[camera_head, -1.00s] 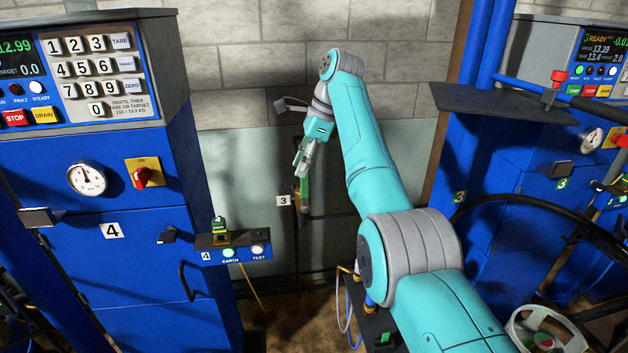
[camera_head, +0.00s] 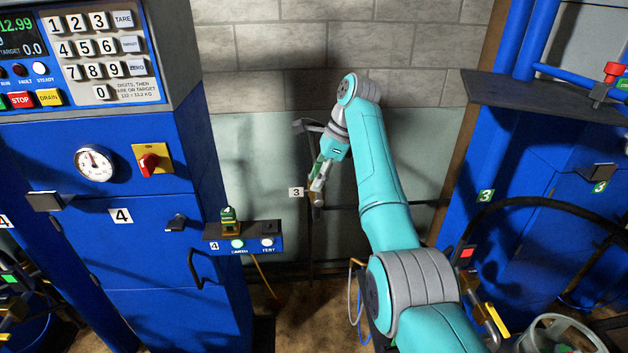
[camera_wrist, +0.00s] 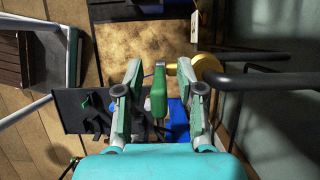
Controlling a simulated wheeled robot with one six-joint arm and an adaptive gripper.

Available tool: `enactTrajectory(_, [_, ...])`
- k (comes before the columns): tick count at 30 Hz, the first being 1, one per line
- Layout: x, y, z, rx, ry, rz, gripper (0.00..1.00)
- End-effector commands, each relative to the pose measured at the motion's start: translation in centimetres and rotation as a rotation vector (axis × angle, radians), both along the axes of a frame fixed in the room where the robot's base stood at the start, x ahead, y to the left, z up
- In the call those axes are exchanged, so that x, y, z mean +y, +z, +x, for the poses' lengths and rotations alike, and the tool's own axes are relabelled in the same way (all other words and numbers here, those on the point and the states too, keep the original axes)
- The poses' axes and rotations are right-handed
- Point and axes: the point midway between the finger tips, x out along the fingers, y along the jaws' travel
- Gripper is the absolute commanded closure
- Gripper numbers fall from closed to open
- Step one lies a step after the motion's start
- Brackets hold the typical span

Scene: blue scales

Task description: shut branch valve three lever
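A lever with a green handle (camera_wrist: 158,92) shows in the wrist view beside a brass valve body (camera_wrist: 207,69). My gripper (camera_wrist: 160,72) is open, with one finger on each side of the green handle and a visible gap on both sides. In the head view my gripper (camera_head: 318,190) points down by the wall, just right of a white plate marked 3 (camera_head: 296,192). The lever cannot be told apart from the fingers there.
Dark pipes (camera_wrist: 265,82) run right of the valve in the wrist view. A blue scale cabinet marked 4 (camera_head: 150,255) stands left, with a small shelf (camera_head: 215,232) jutting out. Another blue cabinet (camera_head: 540,190) and a dark hose (camera_head: 560,208) are on the right.

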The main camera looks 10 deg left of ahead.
Motion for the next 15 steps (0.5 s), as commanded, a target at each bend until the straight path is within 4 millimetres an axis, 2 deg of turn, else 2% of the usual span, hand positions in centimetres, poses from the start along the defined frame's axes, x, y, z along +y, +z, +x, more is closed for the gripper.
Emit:
enactTrajectory(5, [0.63,-1.08,-0.20,-0.001,-0.001,0.000,0.62])
enactTrajectory(14, [0.71,-1.22,-0.22,-0.001,-0.001,0.000,0.62])
enactTrajectory(15, [0.71,-1.22,-0.22,-0.001,-0.001,0.000,0.70])
